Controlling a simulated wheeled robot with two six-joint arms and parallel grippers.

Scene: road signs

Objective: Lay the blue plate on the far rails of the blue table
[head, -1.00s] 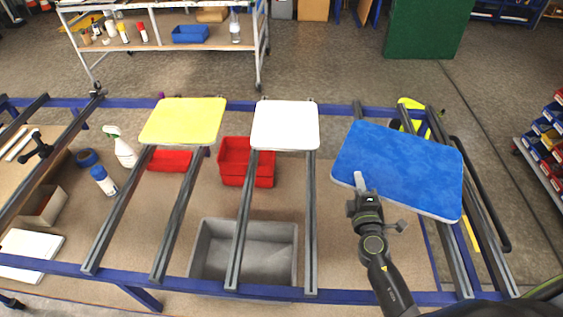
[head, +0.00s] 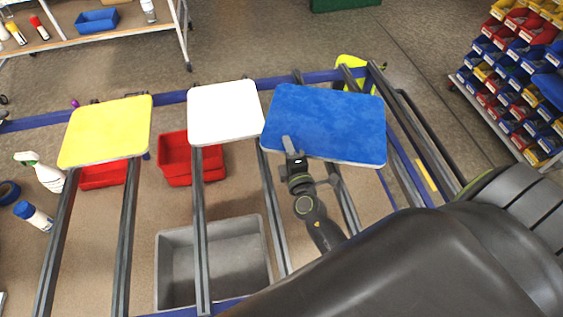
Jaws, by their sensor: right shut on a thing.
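The blue plate (head: 326,122) is over the far end of the blue table (head: 235,88), to the right of the white plate. My right gripper (head: 290,150) is shut on the plate's near edge, towards its left corner. The plate looks roughly level with the far rails; I cannot tell whether it rests on them. Its left edge comes right up to the white plate (head: 225,112) in the picture. A yellow plate (head: 107,131) lies on the rails further left. The plate hides the far parts of the rails under it. My left gripper is not in view.
Red bins (head: 180,160) and a grey bin (head: 212,262) sit below the rails. A spray bottle (head: 42,172) and a white bottle with a blue cap (head: 35,216) stand at left. A rack of coloured bins (head: 515,80) is at right. My arm covers the lower right.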

